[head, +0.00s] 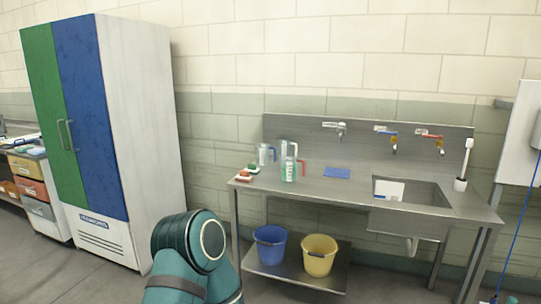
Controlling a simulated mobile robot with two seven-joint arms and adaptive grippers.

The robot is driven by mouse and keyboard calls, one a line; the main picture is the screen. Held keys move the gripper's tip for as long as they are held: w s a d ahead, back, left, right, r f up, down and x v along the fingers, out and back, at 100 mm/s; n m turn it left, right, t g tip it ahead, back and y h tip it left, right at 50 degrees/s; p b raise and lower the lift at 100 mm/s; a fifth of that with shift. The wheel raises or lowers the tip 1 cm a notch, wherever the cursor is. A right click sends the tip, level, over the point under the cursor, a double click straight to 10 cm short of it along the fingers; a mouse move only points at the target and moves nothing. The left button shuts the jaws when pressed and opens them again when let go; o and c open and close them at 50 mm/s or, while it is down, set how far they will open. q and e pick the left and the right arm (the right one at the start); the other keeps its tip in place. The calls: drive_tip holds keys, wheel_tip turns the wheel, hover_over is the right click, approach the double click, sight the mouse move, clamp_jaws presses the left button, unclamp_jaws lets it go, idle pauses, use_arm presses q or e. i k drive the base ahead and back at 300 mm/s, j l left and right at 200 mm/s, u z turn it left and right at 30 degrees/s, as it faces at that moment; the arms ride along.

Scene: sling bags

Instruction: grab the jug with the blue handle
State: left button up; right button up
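The jug with the blue handle (263,155) stands upright on the left part of the steel sink counter, near the back. It is small in view, clear, with its handle on the right side. A jug with a red handle (288,170) stands in front and to its right. Another clear jug (287,147), its handle partly hidden, stands behind the red-handled one. Neither of my grippers is in view. Only a teal link of one of my arms shows at the bottom, left of the counter, well apart from the jugs.
The steel counter (340,195) carries small red items (245,175) at the left, a blue cloth (337,172) and a sink (405,190). A blue bucket (270,246) and yellow bucket (319,256) stand on the lower shelf. A tall cabinet (135,130) stands left.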

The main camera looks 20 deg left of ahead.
sight(262, 150)
drive_tip(key=i+j+z, duration=0.2)
drive_tip(key=i+j, duration=0.2)
drive_tip(key=j, duration=0.2)
drive_tip(key=i+j, duration=0.15)
drive_tip(key=j, duration=0.2)
drive_tip(key=i+j+z, duration=0.15)
drive_tip(key=j, duration=0.2)
drive_tip(key=i+j+z, duration=0.1)
drive_tip(key=j, duration=0.25)
drive_tip(key=i+j+z, duration=0.1)
drive_tip(key=i+j, duration=0.15)
drive_tip(key=i+j+z, duration=0.1)
drive_tip(key=j, duration=0.35)
drive_tip(key=i+j+z, duration=0.1)
drive_tip(key=j, duration=0.3)
drive_tip(key=i, duration=0.05)
